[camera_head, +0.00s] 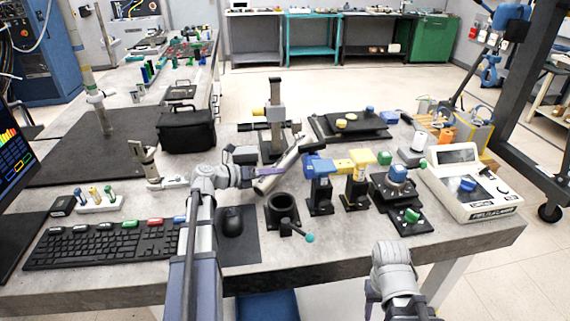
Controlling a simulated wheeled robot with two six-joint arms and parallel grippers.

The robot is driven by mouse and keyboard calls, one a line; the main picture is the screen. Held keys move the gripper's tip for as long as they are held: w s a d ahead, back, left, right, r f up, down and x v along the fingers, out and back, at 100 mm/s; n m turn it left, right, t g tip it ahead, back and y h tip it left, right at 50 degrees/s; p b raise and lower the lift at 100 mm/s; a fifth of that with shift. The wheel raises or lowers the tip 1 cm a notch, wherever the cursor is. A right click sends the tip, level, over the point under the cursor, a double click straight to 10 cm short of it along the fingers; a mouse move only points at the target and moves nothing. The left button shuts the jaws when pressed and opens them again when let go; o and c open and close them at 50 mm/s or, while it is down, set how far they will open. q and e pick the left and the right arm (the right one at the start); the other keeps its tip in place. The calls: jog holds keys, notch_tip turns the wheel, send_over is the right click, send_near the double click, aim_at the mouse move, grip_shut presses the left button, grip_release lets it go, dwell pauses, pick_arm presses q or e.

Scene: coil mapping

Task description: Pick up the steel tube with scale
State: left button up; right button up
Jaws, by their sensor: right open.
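The steel tube (290,160) is a pale, metallic cylinder in the middle of the workbench. It is tilted, its upper end to the right and its lower end toward me. Scale marks on it are too small to make out. My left gripper (266,173) is at the tube's lower half, with a purplish finger across it; it appears shut on the tube. The tube shows no other clear support. My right gripper (371,291) is open and empty, low in front of the bench's front edge, and partly hidden by its own wrist.
A black ring-shaped holder (283,210) and a mouse (232,222) are close to the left arm. A grey upright stand (275,120) is behind the tube. Blue and yellow fixtures (335,168) crowd its right.

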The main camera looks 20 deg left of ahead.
pick_arm(q)
grip_shut()
jog(key=shift+r, duration=0.1)
dwell(0.7)
